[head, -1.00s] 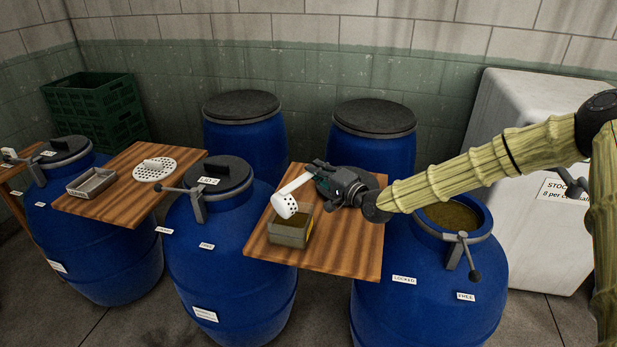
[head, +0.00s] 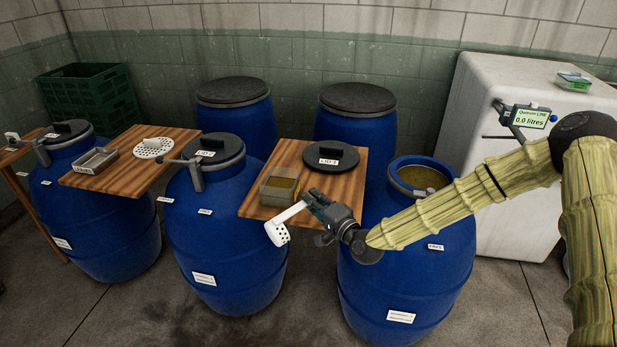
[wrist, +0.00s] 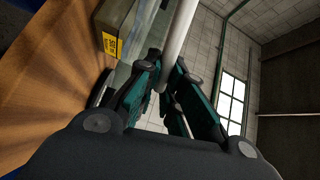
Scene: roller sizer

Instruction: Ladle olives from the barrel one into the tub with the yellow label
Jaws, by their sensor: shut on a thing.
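My gripper (head: 318,208) is shut on the handle of a white perforated ladle (head: 278,234). The ladle's cup hangs just off the front edge of the wooden board, in front of the tub (head: 279,190). The tub is small and grey-brown, with an olive-brown inside; I cannot tell whether that is olives. In the wrist view the tub carries a yellow label (wrist: 110,44), and the ladle handle (wrist: 180,35) runs up from between my fingers (wrist: 170,85). An open blue barrel (head: 370,262) at right holds olive-brown contents (head: 424,178). The ladle cup's inside is hidden.
A dark lid (head: 331,157) lies on the board (head: 260,211) behind the tub. A closed barrel (head: 225,250) stands left of it. Another board holds a grey tray (head: 95,160) and a perforated disc (head: 153,148). A display reading 0.0 litres (head: 525,117) stands at right.

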